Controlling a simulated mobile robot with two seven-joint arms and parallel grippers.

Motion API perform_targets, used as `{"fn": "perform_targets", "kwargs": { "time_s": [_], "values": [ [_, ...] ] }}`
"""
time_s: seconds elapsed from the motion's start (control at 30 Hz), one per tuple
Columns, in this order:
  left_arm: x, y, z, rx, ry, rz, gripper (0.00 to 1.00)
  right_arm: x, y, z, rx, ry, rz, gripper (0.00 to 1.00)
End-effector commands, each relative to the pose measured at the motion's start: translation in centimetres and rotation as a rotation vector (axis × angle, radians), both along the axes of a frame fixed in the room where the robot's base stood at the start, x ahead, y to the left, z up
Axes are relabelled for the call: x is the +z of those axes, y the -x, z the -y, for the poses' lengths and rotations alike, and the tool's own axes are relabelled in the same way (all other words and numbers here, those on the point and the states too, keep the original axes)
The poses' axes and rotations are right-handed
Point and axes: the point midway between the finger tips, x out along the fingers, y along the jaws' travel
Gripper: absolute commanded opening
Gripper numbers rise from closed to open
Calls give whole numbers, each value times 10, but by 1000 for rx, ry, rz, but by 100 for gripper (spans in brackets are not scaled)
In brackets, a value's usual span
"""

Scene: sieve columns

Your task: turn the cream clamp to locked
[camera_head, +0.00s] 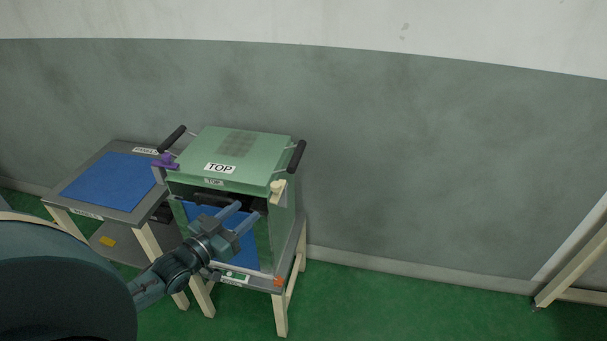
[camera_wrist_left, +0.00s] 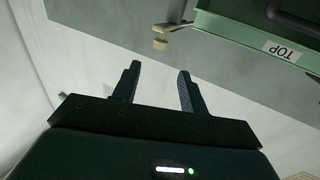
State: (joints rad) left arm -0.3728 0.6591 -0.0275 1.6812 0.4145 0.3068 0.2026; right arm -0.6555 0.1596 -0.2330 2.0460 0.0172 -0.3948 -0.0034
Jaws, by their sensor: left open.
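The cream clamp (camera_head: 277,187) is a small pale piece on the right front corner of the green box lid marked TOP (camera_head: 247,178). In the left wrist view the cream clamp (camera_wrist_left: 170,36) juts from the lid edge, beyond the fingertips and apart from them. My left gripper (camera_head: 250,211) is open and empty, in front of the box and lower than the clamp in the head view. The gripper also shows in the left wrist view (camera_wrist_left: 157,75), with a gap between its fingers. My right gripper is not in view.
A purple clamp (camera_head: 166,160) sits on the lid's left corner. Black handles (camera_head: 297,157) stick out at both sides of the lid. A table with a blue mat (camera_head: 108,184) stands to the left. An orange piece (camera_head: 278,282) is on the stand's front.

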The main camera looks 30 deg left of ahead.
Motion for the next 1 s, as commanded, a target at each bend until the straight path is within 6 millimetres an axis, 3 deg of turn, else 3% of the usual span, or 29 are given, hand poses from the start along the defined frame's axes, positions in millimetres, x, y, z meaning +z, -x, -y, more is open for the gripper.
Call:
{"fn": "perform_targets", "kwargs": {
  "time_s": [0.17, 0.7, 1.0],
  "values": [
    [2, -16, 2, 1, 2, 6, 43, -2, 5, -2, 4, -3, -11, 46],
    [1, -110, 17, 1, -1, 3, 43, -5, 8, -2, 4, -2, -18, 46],
    [0, -129, 20, 0, 0, 0, 43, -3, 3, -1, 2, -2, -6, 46]
  ]
}}
